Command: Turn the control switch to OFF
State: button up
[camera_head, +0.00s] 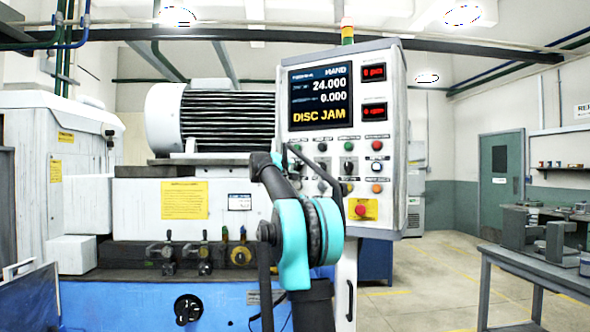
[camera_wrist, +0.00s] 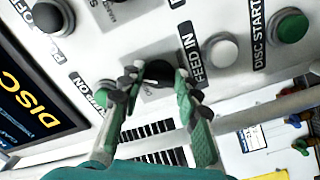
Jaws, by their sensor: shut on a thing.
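The control panel (camera_head: 394,100) stands upright at the middle, with rows of buttons and knobs under its screen (camera_head: 320,95), which reads DISC JAM. In the wrist view my gripper (camera_wrist: 157,90) has its two green-and-grey fingers on either side of a dark rotary knob (camera_wrist: 158,72). The fingers are shut on this knob, beside the FEED IN label. The knob's own label and pointer position are mostly hidden by the fingers. In the head view my arm covers the lower left of the panel, and my fingertips cannot be made out there.
A grey button (camera_wrist: 221,52) and a green DISC START button (camera_wrist: 287,25) sit close to the fingers. A red stop button (camera_head: 361,210) is low on the panel. A grey workbench (camera_head: 535,270) stands at the right, with open floor between.

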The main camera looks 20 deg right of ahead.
jog(key=shift+n, duration=0.3)
jog(key=n, duration=0.6)
jog(key=shift+r, duration=0.15)
jog(key=n, duration=0.3)
jog(key=shift+n, duration=0.4)
jog(key=shift+r+n, duration=0.1)
jog(key=shift+n, duration=1.8)
jog(key=o, duration=1.1)
jog(key=v, duration=1.2)
